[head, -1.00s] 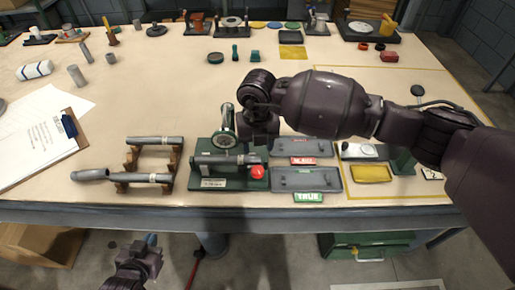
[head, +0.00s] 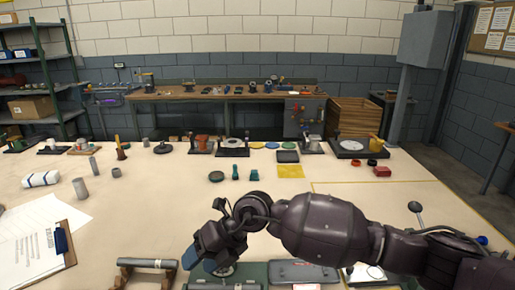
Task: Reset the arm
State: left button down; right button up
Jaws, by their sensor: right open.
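My right arm reaches in from the right across the front of the table. Its dark gripper (head: 212,262) hangs over the green-based fixture, fingers pointing down, and is open with nothing seen in it. The fixture (head: 228,286) is mostly cut off by the bottom edge and partly covered by the gripper. A grey tube (head: 147,263) lies on a brown stand at the lower left. A dark grey tray (head: 300,271) lies right of the gripper. My left gripper is out of the frame.
A clipboard (head: 62,242) with papers lies at the left. Several small tools and fixtures line the table's far edge, including a round-dial fixture (head: 352,146). A yellow mat (head: 290,171) lies near the back. The middle of the table (head: 165,205) is clear.

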notch_tip(320, 180, up, 15)
jog(key=w+m+t+y, duration=0.2)
jog(key=m+t+y, duration=0.2)
jog(key=m+y, duration=0.55)
jog(key=w+d+f+m+t+h, duration=0.3)
jog(key=d+m+t, duration=0.4)
jog(key=m+t, duration=0.1)
jog(key=w+d+f+m+t+h, duration=0.3)
jog(key=d+f+m+t, duration=0.1)
jog(key=d+m+t, duration=0.4)
jog(key=s+d+f+m+g+h, duration=0.1)
jog(key=s+d+f+m+h, duration=0.3)
jog(key=d+f, duration=0.35)
jog(key=s+d+f+m+g+h, duration=0.1)
jog(key=d+f+m+h, duration=0.3)
jog(key=d+f+m, duration=0.3)
jog(key=s+d+f+m+g+h, duration=0.2)
jog(key=s+d+f, duration=0.3)
jog(key=s+f, duration=0.3)
jog(key=s+d+f+m+g+h, duration=0.2)
jog(key=s+d+f, duration=0.3)
jog(key=s+f, duration=0.4)
jog(key=s, duration=0.3)
jog(key=shift+a+h, duration=0.1)
jog(key=shift+h, duration=0.15)
